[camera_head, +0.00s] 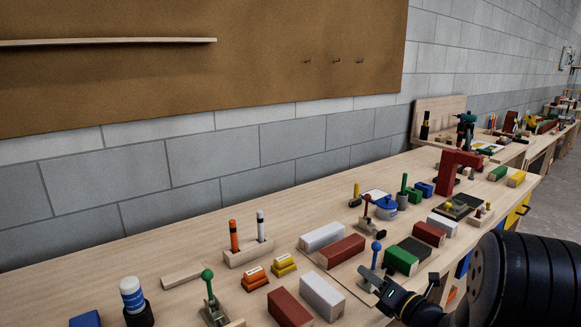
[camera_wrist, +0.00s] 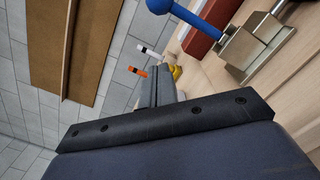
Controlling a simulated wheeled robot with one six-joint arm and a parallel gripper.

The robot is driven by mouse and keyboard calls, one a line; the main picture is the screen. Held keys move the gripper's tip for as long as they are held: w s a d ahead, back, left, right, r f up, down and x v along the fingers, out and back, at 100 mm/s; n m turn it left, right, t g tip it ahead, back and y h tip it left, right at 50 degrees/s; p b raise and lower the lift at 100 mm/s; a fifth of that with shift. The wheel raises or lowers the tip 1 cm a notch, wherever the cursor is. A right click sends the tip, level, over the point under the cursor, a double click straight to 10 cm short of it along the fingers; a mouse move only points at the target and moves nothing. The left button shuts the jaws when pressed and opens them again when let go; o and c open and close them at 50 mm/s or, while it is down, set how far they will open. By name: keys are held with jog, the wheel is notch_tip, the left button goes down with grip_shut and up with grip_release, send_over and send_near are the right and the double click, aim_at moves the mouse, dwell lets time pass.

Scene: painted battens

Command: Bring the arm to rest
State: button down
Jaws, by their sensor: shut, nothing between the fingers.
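My gripper (camera_head: 370,276) is at the lower right of the head view, above the front part of the workbench (camera_head: 190,252). Its fingers are shut with nothing between them. In the wrist view my gripper (camera_wrist: 153,88) shows with its two grey fingers together, pointing toward the wall. A blue-knobbed toggle clamp (camera_head: 375,251) stands right beside the fingers in the head view. The blue knob and metal base of a clamp (camera_wrist: 205,14) show close by at the top of the wrist view. I cannot tell whether the gripper touches it.
A green-knobbed clamp (camera_head: 208,283) and a marker block (camera_head: 248,252) stand further left. The bench's left back is bare.

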jog(key=shift+a+f+n+b, duration=0.6)
jog(key=shift+f+n+b, duration=0.15)
jog(key=shift+b, duration=0.5)
jog(key=n+b, duration=0.1)
jog(key=f+n+b, duration=0.1)
jog(key=b, duration=0.1)
jog(key=shift+s+a, duration=0.2)
jog(key=shift+s, duration=0.1)
jog(key=shift+r+p, duration=0.3)
